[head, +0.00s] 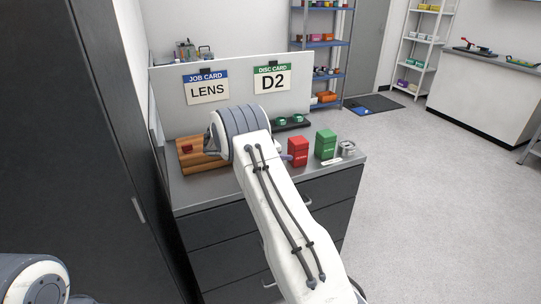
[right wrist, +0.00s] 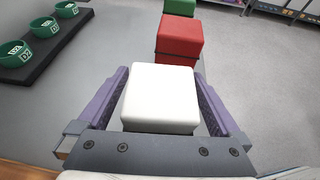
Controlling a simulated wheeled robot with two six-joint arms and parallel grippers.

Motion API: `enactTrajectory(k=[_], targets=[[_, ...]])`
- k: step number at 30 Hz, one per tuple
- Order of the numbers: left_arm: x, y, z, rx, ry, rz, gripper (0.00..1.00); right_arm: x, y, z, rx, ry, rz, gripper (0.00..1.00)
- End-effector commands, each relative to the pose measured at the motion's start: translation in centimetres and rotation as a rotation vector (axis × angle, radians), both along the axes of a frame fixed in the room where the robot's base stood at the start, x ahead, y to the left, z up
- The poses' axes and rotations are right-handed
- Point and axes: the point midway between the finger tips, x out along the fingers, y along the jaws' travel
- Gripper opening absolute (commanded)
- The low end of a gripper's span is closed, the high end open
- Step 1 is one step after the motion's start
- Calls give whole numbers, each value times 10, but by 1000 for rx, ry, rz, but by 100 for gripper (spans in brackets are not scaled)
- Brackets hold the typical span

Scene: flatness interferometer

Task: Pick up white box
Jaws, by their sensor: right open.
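In the right wrist view the white box (right wrist: 160,98) sits between the two purple fingers of my right gripper (right wrist: 160,80). The gripper is open, with one finger along each side of the box. A narrow gap seems to show on the sides; I cannot tell if either finger touches. In the head view my right arm reaches over the grey counter (head: 215,195) and hides the white box and most of the gripper. My left gripper is not in view; only part of my left arm shows at lower left.
A red box (right wrist: 180,40) stands just beyond the white box, with a green box (head: 325,144) behind it. A black rack (right wrist: 60,55) of green D2 cups lies to the left. A wooden block stand (head: 190,163) and a metal cup (head: 347,148) are also on the counter.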

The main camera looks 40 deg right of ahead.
Motion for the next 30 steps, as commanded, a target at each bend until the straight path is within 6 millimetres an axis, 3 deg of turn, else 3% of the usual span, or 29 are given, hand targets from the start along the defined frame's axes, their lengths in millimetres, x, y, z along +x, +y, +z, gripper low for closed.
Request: enactTrajectory(k=[2, 5, 9, 10, 20, 28, 30], targets=[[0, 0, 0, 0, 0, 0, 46, 0, 0, 0, 0, 0, 0, 100], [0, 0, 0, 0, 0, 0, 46, 0, 0, 0, 0, 0, 0, 66], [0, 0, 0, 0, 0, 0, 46, 0, 1, 0, 0, 0, 0, 12], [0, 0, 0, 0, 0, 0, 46, 0, 1, 1, 0, -1, 1, 4], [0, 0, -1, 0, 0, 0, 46, 1, 1, 5, 0, -2, 0, 5], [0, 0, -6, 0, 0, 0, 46, 1, 1, 40, -1, -8, 0, 5], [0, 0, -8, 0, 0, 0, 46, -7, 4, 47, 0, -3, 1, 5]])
